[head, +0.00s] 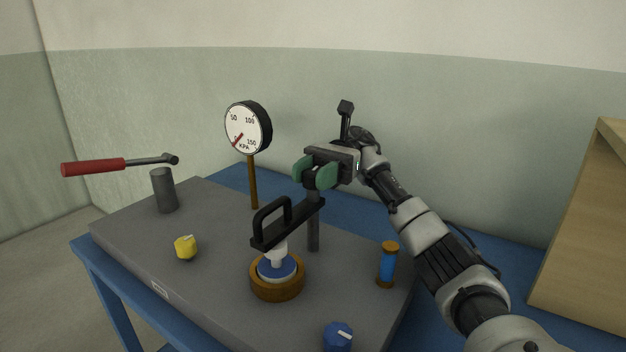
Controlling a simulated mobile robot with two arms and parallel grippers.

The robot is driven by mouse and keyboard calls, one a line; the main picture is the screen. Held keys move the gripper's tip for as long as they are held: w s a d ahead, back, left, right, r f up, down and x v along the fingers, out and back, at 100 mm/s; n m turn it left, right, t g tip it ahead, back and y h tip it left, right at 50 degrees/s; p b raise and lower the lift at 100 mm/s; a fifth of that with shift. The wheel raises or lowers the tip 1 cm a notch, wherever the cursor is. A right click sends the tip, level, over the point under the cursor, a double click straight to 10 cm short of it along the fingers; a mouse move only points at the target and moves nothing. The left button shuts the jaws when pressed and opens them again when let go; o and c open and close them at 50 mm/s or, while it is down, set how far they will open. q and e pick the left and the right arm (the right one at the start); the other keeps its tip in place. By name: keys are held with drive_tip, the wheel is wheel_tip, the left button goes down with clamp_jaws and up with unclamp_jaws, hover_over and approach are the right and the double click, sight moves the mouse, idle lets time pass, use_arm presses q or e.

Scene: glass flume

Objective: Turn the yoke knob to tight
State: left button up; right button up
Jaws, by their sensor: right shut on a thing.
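The yoke (288,226) is a black bar with a raised loop handle, reaching from a dark post (314,230) to above a round wooden ring with a blue and white cell (277,277). A white piece under the bar's near end meets the cell. My right gripper (314,176) is at the top of the post. Its green finger pads are shut on a small dark knob, apparently the yoke knob (310,183), which they mostly hide. No mark showing its setting can be made out. My left gripper is not in view.
The grey bench top (215,215) also bears a pressure gauge (246,128) with a red needle, a red-handled lever (95,167), a yellow knob (185,247), a blue knob (338,336) and a blue vial (387,265). A wooden box (585,230) stands at the right.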

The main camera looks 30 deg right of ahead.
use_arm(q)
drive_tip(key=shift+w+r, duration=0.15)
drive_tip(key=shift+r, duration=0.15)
use_arm(e)
drive_tip(key=shift+g, duration=0.3)
drive_tip(key=o, duration=0.9)
